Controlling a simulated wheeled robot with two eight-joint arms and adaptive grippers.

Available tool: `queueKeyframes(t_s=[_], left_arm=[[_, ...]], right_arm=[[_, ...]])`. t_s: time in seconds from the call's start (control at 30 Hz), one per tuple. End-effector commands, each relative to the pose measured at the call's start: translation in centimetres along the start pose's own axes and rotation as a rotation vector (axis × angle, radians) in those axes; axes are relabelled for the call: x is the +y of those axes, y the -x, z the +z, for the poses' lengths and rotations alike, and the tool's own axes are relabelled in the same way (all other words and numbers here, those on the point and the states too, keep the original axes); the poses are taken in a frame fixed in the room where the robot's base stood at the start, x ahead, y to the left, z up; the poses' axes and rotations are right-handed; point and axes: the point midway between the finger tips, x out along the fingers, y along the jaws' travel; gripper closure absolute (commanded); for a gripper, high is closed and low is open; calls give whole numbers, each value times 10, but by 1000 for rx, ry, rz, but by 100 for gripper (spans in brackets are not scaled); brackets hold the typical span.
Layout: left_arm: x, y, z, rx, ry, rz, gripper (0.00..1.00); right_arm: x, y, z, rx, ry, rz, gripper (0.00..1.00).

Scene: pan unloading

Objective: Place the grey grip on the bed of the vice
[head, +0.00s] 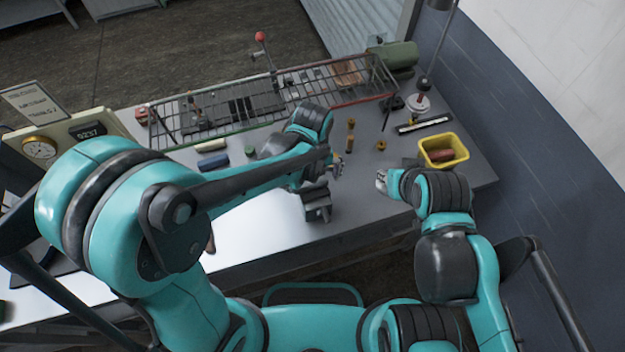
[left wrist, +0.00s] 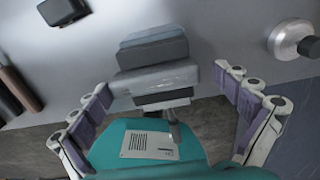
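The grey vice (head: 317,203) stands at the front edge of the bench in the head view. My left gripper (head: 337,165) is just above and beside it. In the left wrist view the left fingers (left wrist: 163,82) are spread wide, with a layered grey block shape between them, apart from both fingers. Its upper part is blue-grey and its middle part lighter grey (left wrist: 155,78). I take this to be the vice, and cannot tell whether the lighter part is the grey grip. My right gripper (head: 383,181) is right of the vice, its opening too small to judge.
A yellow bin (head: 443,150) with a reddish piece stands at the right. A wire rack (head: 270,100) runs along the back. A blue cylinder (head: 213,161) and small brass parts (head: 350,138) lie on the bench. A round-based item (left wrist: 291,38) shows at right in the wrist view.

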Motion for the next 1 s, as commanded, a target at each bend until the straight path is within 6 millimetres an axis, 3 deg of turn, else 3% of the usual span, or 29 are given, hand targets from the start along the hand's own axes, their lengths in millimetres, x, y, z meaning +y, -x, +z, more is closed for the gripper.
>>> queueKeyframes(t_s=[0.23, 0.37, 0.8, 1.0], left_arm=[[0, 1, 0, 0, 1, 0, 0], [0, 11, 0, 0, 0, 0, 0], [0, 102, 0, 0, 1, 0, 0], [0, 121, 0, 0, 0, 0, 0]], right_arm=[[0, 1, -1, 0, 0, 0, 71], [0, 5, -4, 0, 0, 0, 71], [0, 23, -16, 0, 0, 0, 71], [0, 25, -18, 0, 0, 0, 71]])
